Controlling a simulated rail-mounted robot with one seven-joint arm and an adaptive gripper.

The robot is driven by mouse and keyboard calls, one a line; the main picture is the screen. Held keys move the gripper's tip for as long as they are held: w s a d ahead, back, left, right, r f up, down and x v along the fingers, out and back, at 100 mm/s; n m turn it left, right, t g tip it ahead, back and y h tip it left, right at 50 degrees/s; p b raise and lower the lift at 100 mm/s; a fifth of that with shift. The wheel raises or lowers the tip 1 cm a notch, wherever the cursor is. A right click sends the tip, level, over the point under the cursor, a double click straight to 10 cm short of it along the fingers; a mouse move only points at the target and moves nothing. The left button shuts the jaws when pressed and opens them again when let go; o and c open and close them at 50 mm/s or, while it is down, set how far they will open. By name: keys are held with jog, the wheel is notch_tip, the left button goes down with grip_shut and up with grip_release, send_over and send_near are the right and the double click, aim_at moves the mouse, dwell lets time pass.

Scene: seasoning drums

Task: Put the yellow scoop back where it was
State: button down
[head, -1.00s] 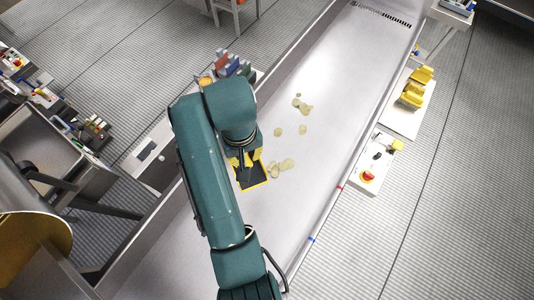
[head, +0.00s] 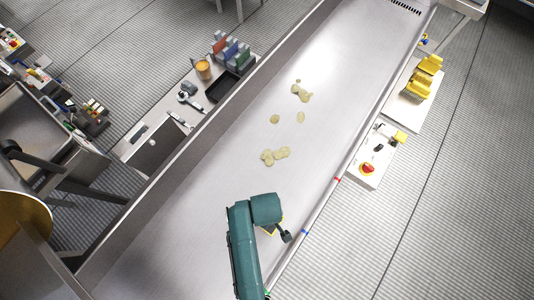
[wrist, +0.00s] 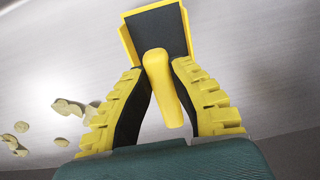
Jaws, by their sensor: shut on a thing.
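The yellow scoop (wrist: 129,38) has a dark inside and a yellow handle. In the wrist view my gripper (wrist: 160,72) is shut on that handle, with a ridged yellow finger on each side. The scoop's pan reaches out beyond the fingertips, over the grey belt (head: 215,185). In the head view my arm hides most of the gripper and scoop. Only a sliver of yellow scoop edge (head: 272,230) shows, near the belt's right side at the bottom. Several yellow scoop-like pieces (head: 419,88) sit on a white side shelf (head: 402,112) at the right.
Pale chips (head: 275,155) lie scattered on the belt. A white control panel (head: 371,168) with a red button and a yellow part (head: 400,137) stands beyond the belt's right rail (head: 335,188). A side table (head: 160,135) with an orange tub (head: 203,70) and a black tray (head: 221,87) is at left.

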jog(key=shift+f, duration=1.85)
jog(key=c, duration=1.1)
grip_release()
jog(key=shift+f, duration=0.1)
